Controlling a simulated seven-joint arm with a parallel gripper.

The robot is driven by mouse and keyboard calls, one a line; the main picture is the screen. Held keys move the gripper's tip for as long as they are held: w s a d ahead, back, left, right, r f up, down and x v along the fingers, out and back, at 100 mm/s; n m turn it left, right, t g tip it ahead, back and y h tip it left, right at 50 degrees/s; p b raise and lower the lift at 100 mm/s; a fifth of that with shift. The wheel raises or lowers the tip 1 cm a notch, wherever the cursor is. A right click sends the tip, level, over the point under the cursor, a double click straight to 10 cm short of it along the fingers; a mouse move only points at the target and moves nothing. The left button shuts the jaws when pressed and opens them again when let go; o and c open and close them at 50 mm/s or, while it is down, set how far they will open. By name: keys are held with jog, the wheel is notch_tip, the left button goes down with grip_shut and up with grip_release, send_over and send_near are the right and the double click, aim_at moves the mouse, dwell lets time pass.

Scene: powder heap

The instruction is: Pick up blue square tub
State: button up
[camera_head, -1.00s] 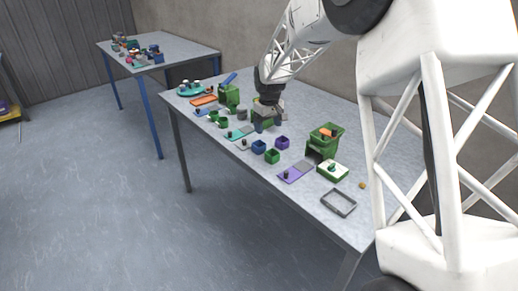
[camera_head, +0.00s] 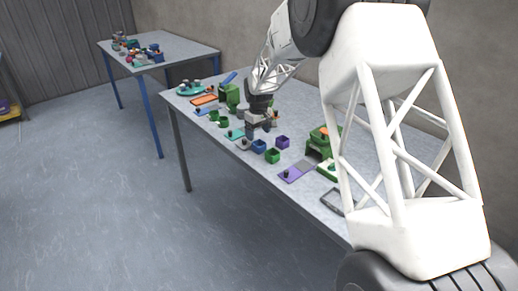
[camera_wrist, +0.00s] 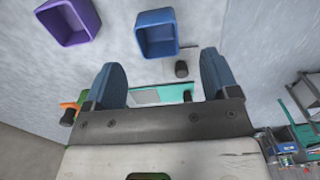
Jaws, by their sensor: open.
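The blue square tub (camera_head: 258,146) stands on the grey table among other small tubs, between a green tub and a small grey plate. In the wrist view the blue tub (camera_wrist: 157,34) lies ahead of the fingers, apart from them, with its open top showing. My gripper (camera_head: 254,133) is low over the table, just behind and left of the blue tub in the head view. In the wrist view my gripper (camera_wrist: 160,80) has its two blue-grey fingers spread wide with nothing between them at the tips.
A purple tub (camera_wrist: 70,20) sits left of the blue one in the wrist view. A green tub (camera_head: 272,156) is close on its right in the head view. A teal plate (camera_wrist: 160,95) shows behind my fingers. A purple plate (camera_head: 296,172) lies nearer the table's front.

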aim_at(259, 145)
jog(key=shift+f, duration=0.75)
jog(key=shift+f, duration=0.1)
jog(key=shift+d+f, duration=0.15)
jog(key=shift+f, duration=2.35)
jog(key=shift+c, duration=0.3)
jog(key=c, duration=1)
